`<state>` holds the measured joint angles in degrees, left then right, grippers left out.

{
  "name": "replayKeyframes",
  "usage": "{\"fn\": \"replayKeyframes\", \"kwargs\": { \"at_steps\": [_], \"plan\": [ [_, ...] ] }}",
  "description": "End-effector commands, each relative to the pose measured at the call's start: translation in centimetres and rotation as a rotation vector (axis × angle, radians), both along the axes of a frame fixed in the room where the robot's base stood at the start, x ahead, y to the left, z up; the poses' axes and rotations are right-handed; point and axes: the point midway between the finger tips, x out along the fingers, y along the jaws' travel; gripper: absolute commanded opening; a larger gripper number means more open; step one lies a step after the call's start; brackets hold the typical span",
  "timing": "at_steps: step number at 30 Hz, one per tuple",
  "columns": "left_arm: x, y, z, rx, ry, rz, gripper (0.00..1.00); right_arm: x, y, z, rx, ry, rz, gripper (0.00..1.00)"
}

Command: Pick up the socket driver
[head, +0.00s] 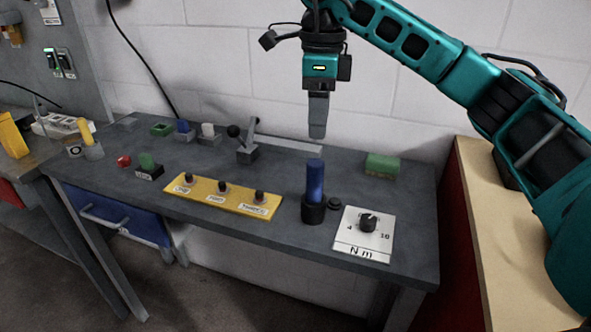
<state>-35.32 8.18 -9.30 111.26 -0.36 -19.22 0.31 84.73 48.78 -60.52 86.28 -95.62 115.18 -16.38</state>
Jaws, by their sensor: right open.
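What looks like the socket driver (315,182) stands upright on the grey table, its blue handle up. Its lower end sits in a black round holder or base (314,210); I cannot tell which. My right gripper (318,132) hangs from the teal arm, pointing down, with its tips above the blue handle and apart from it. It is open and seen edge-on, so the fingers overlap into one grey shape. Nothing shows between them. My left gripper is out of view.
A yellow panel (221,197) with several black knobs lies left of the driver. A white dial card (364,235) marked "Nm" lies right, with a small black knob (334,203) between. A lever (248,143) and green block (382,166) stand behind. A white wall backs the table.

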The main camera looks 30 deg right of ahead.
Motion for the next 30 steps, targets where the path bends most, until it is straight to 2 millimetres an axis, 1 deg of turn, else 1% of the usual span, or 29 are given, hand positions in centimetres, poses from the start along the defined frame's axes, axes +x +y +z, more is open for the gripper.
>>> {"fn": "replayKeyframes", "kwargs": {
  "at_steps": [2,4,8,13,15,20,23,27,30],
  "plan": [
    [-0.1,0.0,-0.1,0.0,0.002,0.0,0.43,0.0,0.0,-0.2,0.001,0.001,0.0,0.65],
    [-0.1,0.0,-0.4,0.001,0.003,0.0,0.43,0.0,0.0,-1.0,0.001,0.003,0.001,0.65],
    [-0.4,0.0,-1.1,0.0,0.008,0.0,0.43,-0.1,0.0,-3.4,0.0,0.005,0.002,0.65],
    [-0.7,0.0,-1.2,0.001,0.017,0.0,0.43,-0.1,0.0,-6.2,-0.001,0.003,0.0,0.65],
    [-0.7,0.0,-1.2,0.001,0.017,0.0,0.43,-0.1,0.0,-7.0,0.0,0.001,0.0,0.65],
    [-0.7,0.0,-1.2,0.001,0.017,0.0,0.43,-0.1,0.1,-8.0,0.001,0.001,0.001,0.65],
    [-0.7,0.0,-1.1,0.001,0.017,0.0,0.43,-0.2,0.2,-9.2,-0.001,0.003,0.001,0.65],
    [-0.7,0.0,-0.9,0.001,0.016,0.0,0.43,-0.3,0.4,-11.4,0.0,0.004,0.0,0.65],
    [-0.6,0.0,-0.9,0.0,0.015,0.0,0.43,-0.2,0.4,-12.5,0.0,0.001,0.0,0.65]
  ]
}}
